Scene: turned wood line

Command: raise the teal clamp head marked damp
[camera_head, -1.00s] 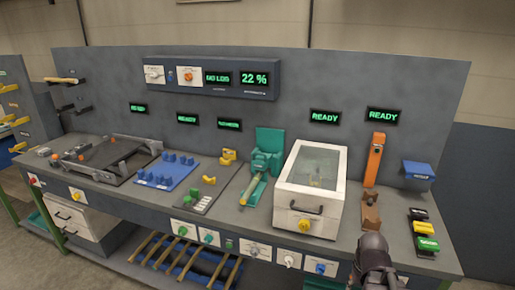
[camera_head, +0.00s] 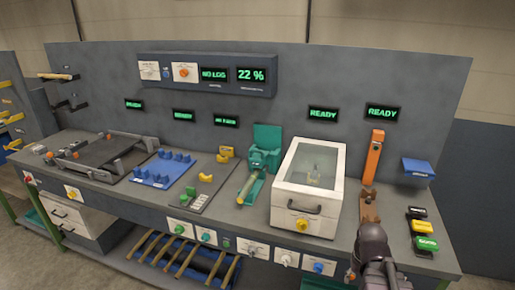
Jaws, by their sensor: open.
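A teal clamp fixture (camera_head: 266,146) stands on the bench (camera_head: 225,208) left of the white box, with a tall teal back part. A pale rod-like piece (camera_head: 247,186) lies along its front. I cannot read any "damp" marking on it, so I cannot confirm which teal part carries it. My gripper (camera_head: 371,272) is at the bottom right, in front of the bench's right part, well apart from the teal fixture. It is dark and open, and its fingertips are partly hidden by its own body.
A white glass-lidded box (camera_head: 283,205) stands between the teal fixture and my gripper. An orange post (camera_head: 373,152), a brown cradle (camera_head: 369,207) and black, yellow and green bins (camera_head: 426,243) are at right. A blue tray (camera_head: 151,180) and dark frame (camera_head: 122,141) are at left.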

